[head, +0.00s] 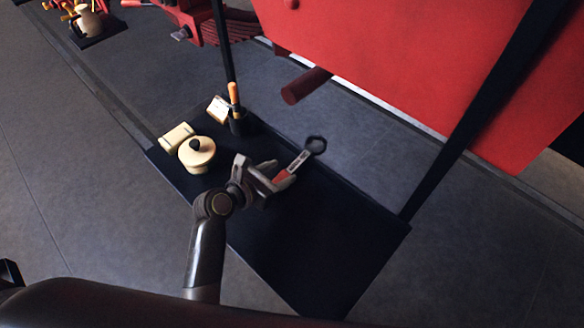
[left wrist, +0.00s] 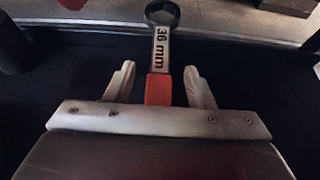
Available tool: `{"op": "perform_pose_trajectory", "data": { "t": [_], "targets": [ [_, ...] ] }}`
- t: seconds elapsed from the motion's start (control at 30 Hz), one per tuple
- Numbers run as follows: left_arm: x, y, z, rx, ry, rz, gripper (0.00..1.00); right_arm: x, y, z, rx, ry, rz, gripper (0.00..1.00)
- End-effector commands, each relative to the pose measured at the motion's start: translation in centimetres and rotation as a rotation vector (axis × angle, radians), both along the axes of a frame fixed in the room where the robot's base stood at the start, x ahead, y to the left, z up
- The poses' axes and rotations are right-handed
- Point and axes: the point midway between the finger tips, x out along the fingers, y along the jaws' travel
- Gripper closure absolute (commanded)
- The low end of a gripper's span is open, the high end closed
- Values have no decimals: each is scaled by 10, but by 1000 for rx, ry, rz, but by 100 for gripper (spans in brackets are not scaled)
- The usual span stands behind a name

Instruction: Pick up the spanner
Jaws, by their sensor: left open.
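The spanner (head: 300,160) lies on a dark mat or board (head: 320,240), with a dark ring end, a pale shank and a red grip. In the left wrist view the spanner (left wrist: 161,50) points away from me, and its shank reads "36 mm". My left gripper (head: 281,173) is open at the red end of the spanner. In the left wrist view the left gripper's fingers (left wrist: 160,85) stand on either side of the red grip, with a gap on each side. The near end of the grip is hidden behind the gripper body. My right gripper does not show.
A cream lidded pot (head: 197,152), a cream block (head: 177,137) and a dark holder with an orange-handled tool (head: 234,95) stand left of the gripper. A large red machine (head: 400,60) with a protruding red cylinder (head: 305,86) is behind. The board's near right part is clear.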

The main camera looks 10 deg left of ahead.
Motion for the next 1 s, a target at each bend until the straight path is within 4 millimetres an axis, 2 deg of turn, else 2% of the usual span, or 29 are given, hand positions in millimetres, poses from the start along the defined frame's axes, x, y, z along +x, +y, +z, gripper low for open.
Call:
{"op": "perform_pose_trajectory", "data": {
  "t": [0.33,0.7,1.0],
  "targets": [
    [30,-23,-14,-1,1,-1,51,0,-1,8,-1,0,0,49],
    [34,-26,-17,0,0,1,52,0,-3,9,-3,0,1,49],
    [34,-26,-17,0,0,1,92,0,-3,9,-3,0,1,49]
  ]
}}
